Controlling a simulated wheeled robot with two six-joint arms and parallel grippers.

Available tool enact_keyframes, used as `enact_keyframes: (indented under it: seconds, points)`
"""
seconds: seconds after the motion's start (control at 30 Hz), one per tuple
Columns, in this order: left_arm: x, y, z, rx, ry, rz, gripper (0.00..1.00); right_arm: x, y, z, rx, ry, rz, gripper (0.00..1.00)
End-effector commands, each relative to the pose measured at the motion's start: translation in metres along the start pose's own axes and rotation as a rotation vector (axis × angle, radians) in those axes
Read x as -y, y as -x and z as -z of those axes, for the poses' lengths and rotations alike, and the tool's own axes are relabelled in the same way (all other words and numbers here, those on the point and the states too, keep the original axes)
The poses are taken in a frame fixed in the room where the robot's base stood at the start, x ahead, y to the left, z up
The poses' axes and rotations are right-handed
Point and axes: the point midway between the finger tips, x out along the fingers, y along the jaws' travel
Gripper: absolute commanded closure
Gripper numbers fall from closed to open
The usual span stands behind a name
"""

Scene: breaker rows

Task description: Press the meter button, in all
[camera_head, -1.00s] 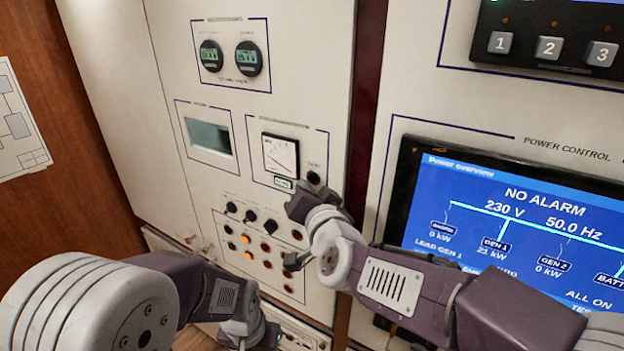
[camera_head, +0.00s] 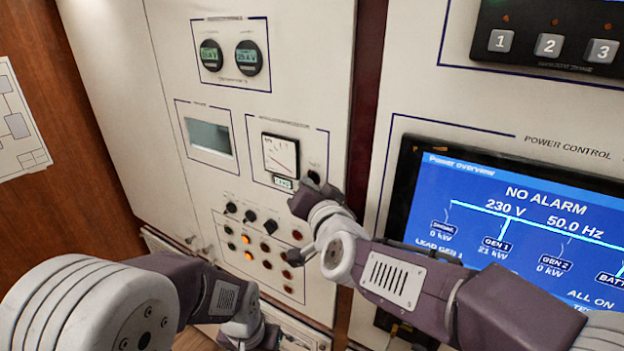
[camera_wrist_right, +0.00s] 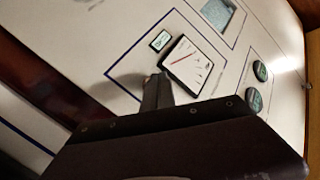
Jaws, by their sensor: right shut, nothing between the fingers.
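The meter (camera_head: 281,155) is a white-faced square dial with a needle on the cream panel, with a small green display (camera_head: 284,183) below it. The dark round meter button (camera_head: 314,177) sits to the meter's lower right, under a small label. My right gripper (camera_head: 305,193) is shut and empty, just below the button in the head view. I cannot tell whether it touches it. In the right wrist view, the shut fingertips (camera_wrist_right: 157,86) point at the panel beside the meter (camera_wrist_right: 194,66); the button is not clearly visible there. My left gripper (camera_head: 252,336) is low, its fingers hidden.
Rows of black knobs and orange and red lamps (camera_head: 246,239) lie below the meter. A blue power screen (camera_head: 510,225) stands to the right, with numbered buttons (camera_head: 548,45) above it. Two round gauges (camera_head: 248,58) are higher up.

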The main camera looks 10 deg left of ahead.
Motion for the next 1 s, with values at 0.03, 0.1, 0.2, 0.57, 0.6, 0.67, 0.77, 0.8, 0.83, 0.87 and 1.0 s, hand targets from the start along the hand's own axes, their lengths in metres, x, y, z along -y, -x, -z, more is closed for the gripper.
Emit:
enact_keyframes:
  seconds: [0.03, 0.1, 0.2, 0.57, 0.6, 0.67, 0.77, 0.8, 0.83, 0.87, 1.0]
  points:
    - [0.0000, -0.0007, -0.0001, 0.000, 0.000, 0.000, 0.64, -0.0008, -0.0006, 0.0000, 0.000, 0.000, 0.000, 1.00]
    - [0.0000, -0.0011, -0.0001, 0.000, 0.000, 0.000, 0.64, -0.0013, -0.0012, 0.0004, 0.000, 0.000, -0.001, 1.00]
    - [0.0000, -0.0017, -0.0002, 0.000, 0.000, 0.000, 0.64, -0.0018, -0.0021, 0.0009, 0.000, 0.000, 0.000, 1.00]
    - [0.0001, -0.0038, -0.0004, 0.000, 0.000, 0.000, 0.64, -0.0035, -0.0051, 0.0037, -0.001, 0.000, 0.001, 1.00]
    - [0.0001, -0.0041, -0.0004, 0.000, 0.000, 0.000, 0.64, -0.0038, -0.0054, 0.0040, -0.002, 0.000, 0.001, 1.00]
    - [0.0001, -0.0044, -0.0005, 0.000, 0.000, 0.000, 0.64, -0.0042, -0.0059, 0.0044, -0.002, 0.000, 0.000, 1.00]
    - [0.0001, -0.0039, -0.0004, 0.000, 0.000, 0.000, 0.64, -0.0038, -0.0057, 0.0046, -0.002, 0.000, 0.001, 1.00]
    - [0.0001, -0.0039, -0.0004, 0.000, 0.000, 0.000, 0.64, -0.0038, -0.0056, 0.0046, -0.002, 0.000, 0.001, 1.00]
    - [0.0001, -0.0039, -0.0004, 0.000, 0.000, 0.000, 0.64, -0.0038, -0.0056, 0.0046, -0.002, 0.000, 0.001, 1.00]
    - [0.0001, -0.0039, -0.0004, 0.000, 0.000, 0.000, 0.64, -0.0038, -0.0056, 0.0046, -0.002, 0.000, 0.000, 1.00]
    - [0.0001, -0.0027, -0.0003, 0.000, 0.000, 0.000, 0.64, -0.0027, -0.0046, 0.0042, -0.001, 0.000, 0.001, 1.00]
